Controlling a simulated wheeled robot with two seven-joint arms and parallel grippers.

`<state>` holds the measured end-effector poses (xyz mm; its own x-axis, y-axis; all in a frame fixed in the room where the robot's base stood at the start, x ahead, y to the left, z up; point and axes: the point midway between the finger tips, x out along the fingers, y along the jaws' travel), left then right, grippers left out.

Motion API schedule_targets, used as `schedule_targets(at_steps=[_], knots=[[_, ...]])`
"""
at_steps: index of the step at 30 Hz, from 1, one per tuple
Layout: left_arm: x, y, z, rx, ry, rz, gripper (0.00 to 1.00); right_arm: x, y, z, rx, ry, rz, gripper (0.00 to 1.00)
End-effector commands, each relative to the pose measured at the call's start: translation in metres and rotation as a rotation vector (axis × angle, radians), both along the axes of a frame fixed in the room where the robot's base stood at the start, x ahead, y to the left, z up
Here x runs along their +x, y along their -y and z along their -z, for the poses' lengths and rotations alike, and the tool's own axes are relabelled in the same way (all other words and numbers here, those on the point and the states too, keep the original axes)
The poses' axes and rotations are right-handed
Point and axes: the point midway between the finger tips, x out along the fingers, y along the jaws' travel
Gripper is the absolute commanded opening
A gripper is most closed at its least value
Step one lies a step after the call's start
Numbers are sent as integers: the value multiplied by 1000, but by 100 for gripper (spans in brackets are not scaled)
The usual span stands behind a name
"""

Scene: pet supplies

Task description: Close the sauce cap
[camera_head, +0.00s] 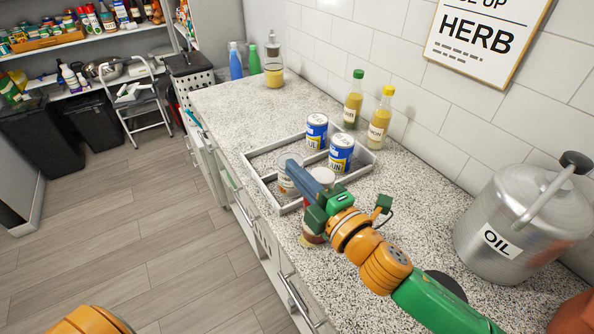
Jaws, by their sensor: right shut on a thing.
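My right gripper (306,180) reaches in from the lower right over the front edge of the tray. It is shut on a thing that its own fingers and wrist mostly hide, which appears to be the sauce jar. The red-brown lower part of this jar (311,239) shows below the gripper, near the counter's front edge. A pale round top shows just behind the fingers; I cannot tell if it is the sauce cap, or whether the cap is open. A clear jar (285,186) stands in the tray at the left of the fingers. My left gripper is out of view.
The white divided tray (262,155) holds two blue-and-white cans (341,153). A green-capped bottle (353,103) and a yellow-capped bottle (380,118) stand by the wall. A large metal oil pot (520,225) stands at right.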

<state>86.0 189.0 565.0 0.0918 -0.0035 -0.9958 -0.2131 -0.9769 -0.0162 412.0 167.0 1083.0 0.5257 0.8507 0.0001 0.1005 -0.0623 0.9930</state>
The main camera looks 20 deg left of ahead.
Motion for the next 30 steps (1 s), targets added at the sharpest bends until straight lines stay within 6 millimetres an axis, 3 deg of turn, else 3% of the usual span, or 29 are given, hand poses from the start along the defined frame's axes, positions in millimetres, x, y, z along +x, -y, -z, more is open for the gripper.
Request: schedule_targets(at_steps=[9, 13, 23, 30], knots=[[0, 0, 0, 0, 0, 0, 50, 0, 0, 0, -1, 1, 1, 0], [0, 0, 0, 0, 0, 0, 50, 0, 0, 0, 0, 0, 1, 35], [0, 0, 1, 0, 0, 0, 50, -1, 2, 0, 0, 0, 0, 36], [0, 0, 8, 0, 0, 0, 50, -18, 30, 3, -1, -1, 1, 36]])
